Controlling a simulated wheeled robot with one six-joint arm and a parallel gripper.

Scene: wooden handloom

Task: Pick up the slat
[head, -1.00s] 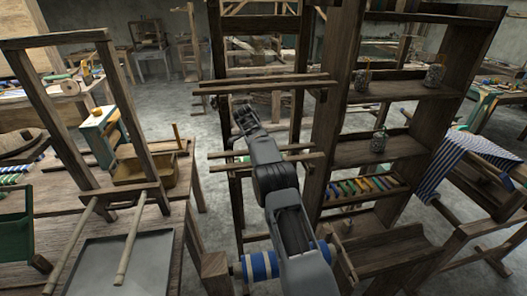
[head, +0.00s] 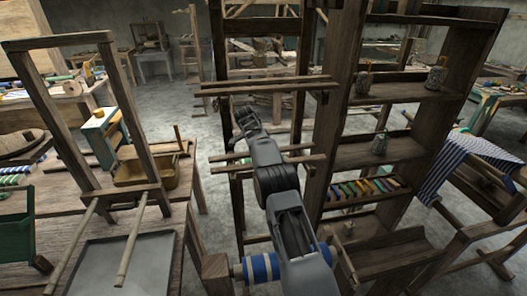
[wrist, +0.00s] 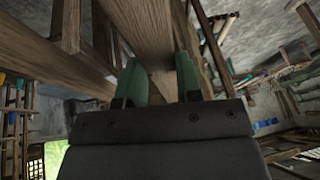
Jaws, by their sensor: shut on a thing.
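My gripper (head: 240,116) is in front of the tall wooden loom frame, between its upper and lower pairs of crossbars. In the wrist view, the two green fingers (wrist: 162,76) are shut on a brown wooden slat (wrist: 161,86), which shows between them and runs away from the camera. Wooden beams lie close around and behind it, so its far end is hard to make out. In the head view my gripper and arm hide the held part, and I cannot tell the slat from the loom's timbers.
The upper crossbars (head: 265,87) and lower crossbars (head: 300,160) are close to my arm. A shelf unit (head: 400,99) with jars stands to the right. A workbench (head: 100,207) with an upright frame is at left. A blue-white roller (head: 262,267) lies low beside my arm.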

